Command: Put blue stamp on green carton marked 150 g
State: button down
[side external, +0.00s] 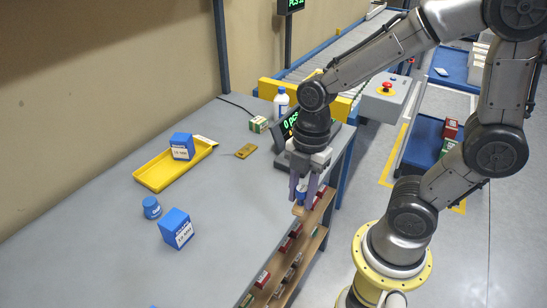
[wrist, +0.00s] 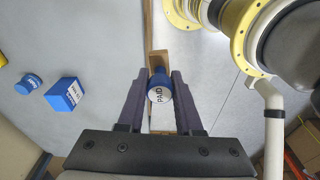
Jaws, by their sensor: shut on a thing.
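My gripper (side external: 304,194) is shut on a blue stamp (side external: 301,198), over the wooden rack at the table's right edge. In the wrist view the stamp (wrist: 160,78) sits between the two fingertips (wrist: 160,88), its white face reading "PAID" towards the camera. A green and white carton (side external: 258,124) stands at the back of the table, left of the scale and well away from my gripper. Its weight marking is too small to read. Other small green cartons show in the rack's lower shelf (side external: 247,299) and in the blue cart (side external: 448,146); their markings are unreadable too.
A wooden rack (side external: 310,238) with several small cartons runs along the table's right edge. A blue box (side external: 176,229) and blue round object (side external: 151,208) stand left. A yellow tray (side external: 158,176) holds another blue box. A scale (side external: 287,130) and white bottle (side external: 281,101) stand behind.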

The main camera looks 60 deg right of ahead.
jog(key=shift+w+r+m, duration=0.15)
jog(key=shift+r+m, duration=0.1)
jog(key=shift+m, duration=0.35)
jog(key=w+d+r+m+t, duration=0.1)
jog(key=w+d+r+m, duration=0.15)
jog(key=w, duration=0.25)
jog(key=w+d+r+m, duration=0.1)
jog(key=w+r+m, duration=0.25)
jog(key=w, duration=0.25)
jog(key=m+h, duration=0.2)
jog(key=m, duration=1)
send_over(257, 119)
jog(key=s, duration=0.1)
notch_tip(257, 119, down, 12)
jog(key=shift+a, duration=0.15)
jog(key=shift+w+f, duration=0.15)
jog(key=shift+f, duration=1.45)
